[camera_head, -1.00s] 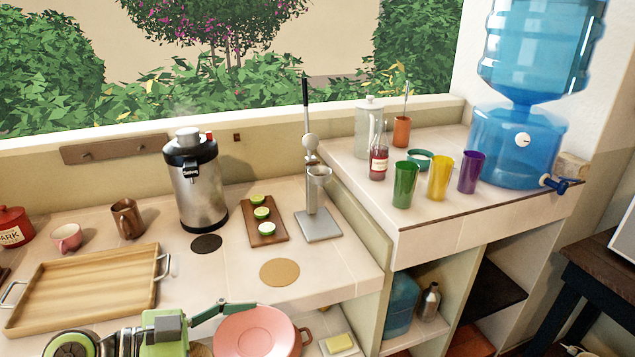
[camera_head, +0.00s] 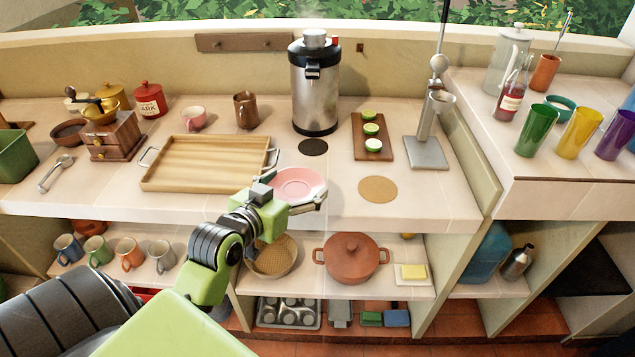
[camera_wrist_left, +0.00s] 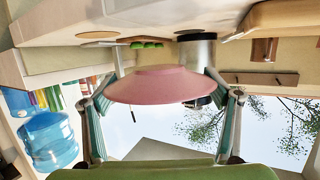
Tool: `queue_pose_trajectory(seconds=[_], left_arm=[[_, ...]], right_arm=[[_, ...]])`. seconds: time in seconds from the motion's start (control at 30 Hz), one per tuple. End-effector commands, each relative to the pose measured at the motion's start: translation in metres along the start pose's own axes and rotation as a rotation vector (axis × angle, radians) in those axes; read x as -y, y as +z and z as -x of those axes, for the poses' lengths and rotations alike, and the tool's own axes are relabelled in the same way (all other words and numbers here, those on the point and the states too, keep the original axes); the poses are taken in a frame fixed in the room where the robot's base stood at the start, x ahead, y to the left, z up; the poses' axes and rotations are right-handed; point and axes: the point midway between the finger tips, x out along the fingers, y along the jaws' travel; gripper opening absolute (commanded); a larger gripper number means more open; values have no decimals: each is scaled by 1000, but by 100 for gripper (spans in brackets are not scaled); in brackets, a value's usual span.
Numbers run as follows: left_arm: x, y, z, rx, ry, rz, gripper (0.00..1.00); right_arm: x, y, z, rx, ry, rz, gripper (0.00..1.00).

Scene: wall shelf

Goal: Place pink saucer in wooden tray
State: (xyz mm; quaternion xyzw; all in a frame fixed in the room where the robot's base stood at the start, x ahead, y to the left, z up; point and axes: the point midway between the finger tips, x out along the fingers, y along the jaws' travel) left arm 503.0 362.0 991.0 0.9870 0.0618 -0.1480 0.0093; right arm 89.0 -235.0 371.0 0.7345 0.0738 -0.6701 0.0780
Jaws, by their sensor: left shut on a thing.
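The pink saucer (camera_head: 297,184) is held by my left gripper (camera_head: 303,196) at the front edge of the counter, just right of the wooden tray. In the left wrist view the saucer (camera_wrist_left: 160,86) sits between the two fingers of my left gripper (camera_wrist_left: 165,92). The wooden tray (camera_head: 205,180) lies empty on the counter, with metal handles at both ends. The saucer is beside the tray, not over it; its height above the counter is hard to tell. My right gripper is not in view.
Behind the tray stand a pink cup (camera_head: 193,118), a brown mug (camera_head: 246,110) and a steel urn (camera_head: 314,88). A coffee grinder (camera_head: 114,137) and spoon (camera_head: 56,172) lie left. A dark round coaster (camera_head: 313,147) and cutting board (camera_head: 372,137) are right.

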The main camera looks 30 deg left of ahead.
Motion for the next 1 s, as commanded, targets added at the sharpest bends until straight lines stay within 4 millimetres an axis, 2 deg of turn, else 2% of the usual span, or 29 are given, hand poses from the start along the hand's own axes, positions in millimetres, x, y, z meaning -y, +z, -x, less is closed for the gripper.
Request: queue_pose_trajectory(seconds=[0.2,0.43,0.6,0.87,1.0], left_arm=[[39,-27,4,-8,-204,62,57],[71,-53,16,-5,-370,113,57],[77,-58,20,0,-406,125,57],[77,-57,20,1,-407,125,57],[71,-56,8,1,-405,128,57]], right_arm=[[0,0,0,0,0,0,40],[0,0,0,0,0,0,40],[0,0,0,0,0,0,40],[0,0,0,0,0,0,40],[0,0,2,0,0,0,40]])
